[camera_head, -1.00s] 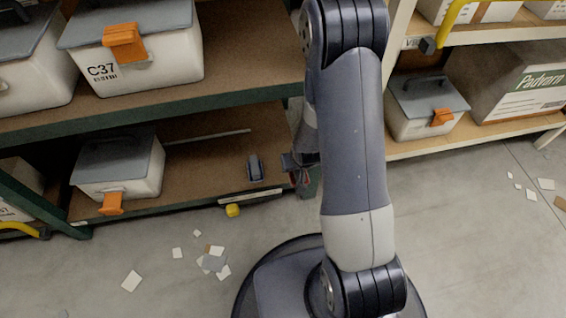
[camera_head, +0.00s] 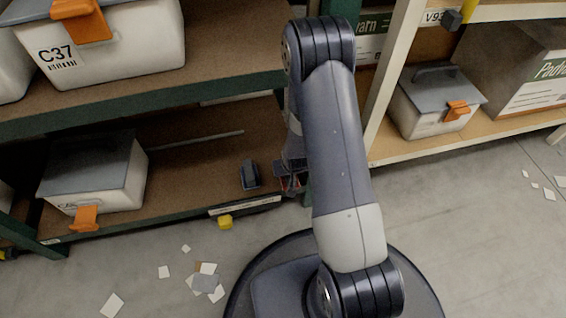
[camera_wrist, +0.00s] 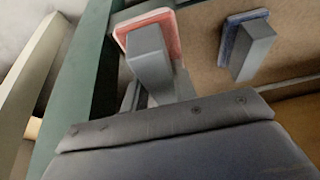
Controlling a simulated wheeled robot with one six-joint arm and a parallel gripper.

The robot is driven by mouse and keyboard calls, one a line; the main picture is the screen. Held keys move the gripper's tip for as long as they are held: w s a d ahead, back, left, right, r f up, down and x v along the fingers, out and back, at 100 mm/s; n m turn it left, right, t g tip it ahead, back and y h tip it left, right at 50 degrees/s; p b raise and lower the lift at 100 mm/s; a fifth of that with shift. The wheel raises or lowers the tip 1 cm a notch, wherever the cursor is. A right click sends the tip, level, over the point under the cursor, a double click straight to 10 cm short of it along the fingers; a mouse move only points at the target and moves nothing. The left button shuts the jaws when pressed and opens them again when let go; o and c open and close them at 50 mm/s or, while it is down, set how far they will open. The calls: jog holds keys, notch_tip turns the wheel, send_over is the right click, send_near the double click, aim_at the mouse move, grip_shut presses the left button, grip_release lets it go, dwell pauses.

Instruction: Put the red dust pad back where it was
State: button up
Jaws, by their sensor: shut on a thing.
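The red dust pad (camera_wrist: 166,23) is in the wrist view, with a grey block handle on it. I cannot tell if the red pad touches the shelf.
A green rack post (camera_wrist: 75,75) stands close to the red pad. A lidded bin (camera_head: 95,175) with an orange latch sits left on the lower shelf; bin C37 (camera_head: 110,50) is above. A yellow block (camera_head: 225,222) and paper scraps (camera_head: 205,283) lie on the floor.

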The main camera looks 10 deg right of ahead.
jog(key=w, duration=0.2)
jog(key=shift+w+f, duration=0.1)
jog(key=shift+w, duration=0.25)
jog(key=w, duration=0.1)
jog(key=w+r+p, duration=0.1)
jog(key=shift+w, duration=0.3)
jog(key=shift+w+f+p, duration=0.3)
jog(key=shift+w+p, duration=0.3)
jog(key=shift+p, duration=0.15)
jog(key=shift+w+r+p, duration=0.1)
jog(key=shift+w+p, duration=0.25)
jog(key=shift+p, duration=0.15)
notch_tip(320, 180, down, 4)
jog(key=b, duration=0.3)
jog(key=shift+b, duration=0.35)
